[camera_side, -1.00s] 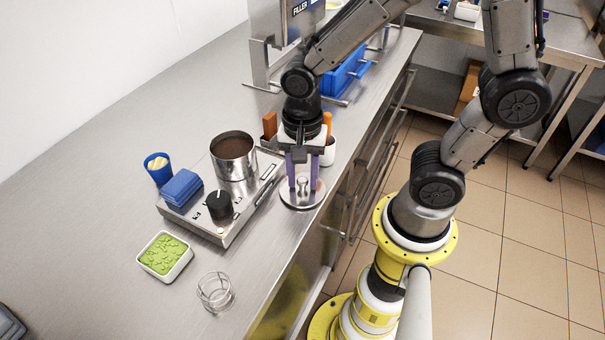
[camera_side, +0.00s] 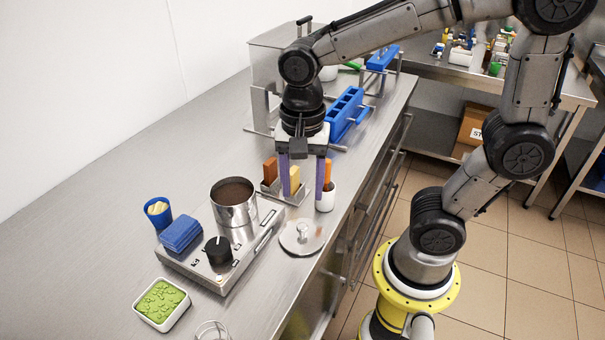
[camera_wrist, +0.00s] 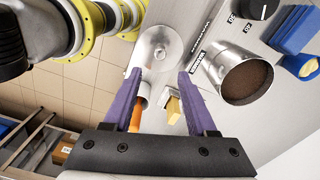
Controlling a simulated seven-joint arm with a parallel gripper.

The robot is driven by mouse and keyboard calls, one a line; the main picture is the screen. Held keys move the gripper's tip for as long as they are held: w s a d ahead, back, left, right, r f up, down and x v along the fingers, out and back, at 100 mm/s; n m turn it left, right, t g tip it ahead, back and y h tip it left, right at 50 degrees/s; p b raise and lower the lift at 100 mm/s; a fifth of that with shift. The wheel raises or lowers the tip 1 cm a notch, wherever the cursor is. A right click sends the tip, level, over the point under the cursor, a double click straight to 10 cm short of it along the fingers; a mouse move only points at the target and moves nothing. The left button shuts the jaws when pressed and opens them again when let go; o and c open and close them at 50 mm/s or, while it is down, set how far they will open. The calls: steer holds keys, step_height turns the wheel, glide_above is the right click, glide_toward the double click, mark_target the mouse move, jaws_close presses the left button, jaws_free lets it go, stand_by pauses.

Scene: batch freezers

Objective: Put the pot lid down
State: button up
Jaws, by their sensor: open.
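The pot lid (camera_side: 301,238), a round steel disc with a small knob, lies flat on the counter near its front edge, to the right of the hot plate. It also shows in the wrist view (camera_wrist: 158,47), beyond the fingertips. The steel pot (camera_side: 234,206) with brown contents stands open on the hot plate (camera_side: 205,262). My gripper (camera_side: 303,198) has purple fingers spread wide with nothing between them, above and behind the lid. In the wrist view my gripper (camera_wrist: 158,74) is clear of the lid.
A white cup (camera_side: 326,199) with an orange-handled tool and a holder with orange and yellow blocks (camera_side: 291,181) stand behind the lid. A blue sponge (camera_side: 181,233), blue cup (camera_side: 158,212) and green-filled tub (camera_side: 162,304) are at left. A blue rack (camera_side: 347,116) stands farther back.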

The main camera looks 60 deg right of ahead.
steer(key=s+d+r+n+t, duration=0.4)
steer(key=s+n+t, duration=0.1)
steer(key=n, duration=0.9)
steer(key=shift+s+d+r+t, duration=0.2)
steer(key=shift+s+r+t, duration=0.15)
steer(key=shift+s, duration=0.55)
